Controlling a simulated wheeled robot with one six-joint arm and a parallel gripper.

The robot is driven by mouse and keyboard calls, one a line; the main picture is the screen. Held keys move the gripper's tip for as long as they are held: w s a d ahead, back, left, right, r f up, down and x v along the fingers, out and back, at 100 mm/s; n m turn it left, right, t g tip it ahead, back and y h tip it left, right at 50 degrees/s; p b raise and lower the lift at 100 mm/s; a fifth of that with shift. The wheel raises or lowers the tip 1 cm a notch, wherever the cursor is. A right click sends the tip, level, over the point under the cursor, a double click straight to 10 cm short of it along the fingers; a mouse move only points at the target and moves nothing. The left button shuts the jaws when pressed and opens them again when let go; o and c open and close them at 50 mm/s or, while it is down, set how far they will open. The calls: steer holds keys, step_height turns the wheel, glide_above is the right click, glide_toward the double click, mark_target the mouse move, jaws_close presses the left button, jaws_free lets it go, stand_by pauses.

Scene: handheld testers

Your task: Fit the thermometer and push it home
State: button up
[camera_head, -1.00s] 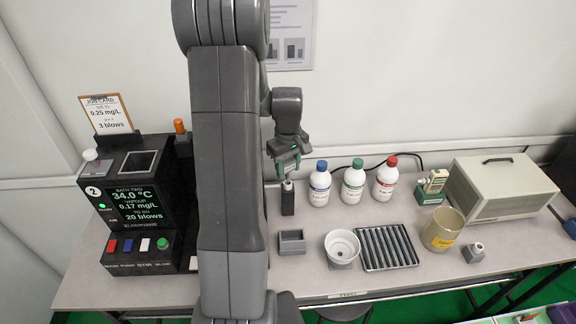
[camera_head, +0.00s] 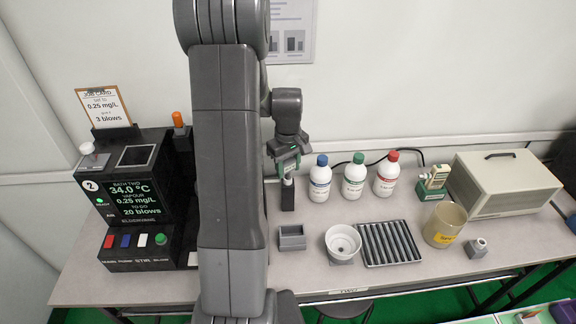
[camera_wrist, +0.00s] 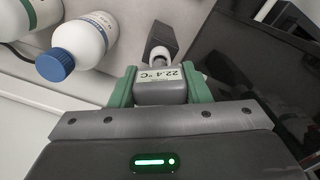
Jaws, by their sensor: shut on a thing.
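My gripper (camera_head: 284,166) is low over the back of the bench, its green jaws shut on the thermometer (camera_wrist: 164,86). In the wrist view the thermometer is a grey body whose display reads 22.4 °C, with a pale part at its far end. That end points at a small dark upright holder (camera_head: 287,197), also in the wrist view (camera_wrist: 163,36). I cannot tell whether the thermometer is still seated in it. The black bath unit (camera_head: 124,236) stands at left, with a square window or opening (camera_head: 137,156) on top and a display reading 34.0 °C, vapour 0.25 mg/L.
Bottles with blue (camera_head: 320,178), green (camera_head: 354,177) and red (camera_head: 387,175) caps stand close right of my gripper. In front are a grey box (camera_head: 292,238), a white bowl (camera_head: 342,242) and a ribbed tray (camera_head: 390,243). My arm hides the bench beside the bath.

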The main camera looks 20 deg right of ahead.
steer(key=shift+f, duration=0.25)
steer(key=o, duration=1.3)
steer(key=shift+o, duration=0.2)
step_height(320, 180, up, 14)
steer(key=b, duration=0.1)
steer(key=shift+f, duration=0.15)
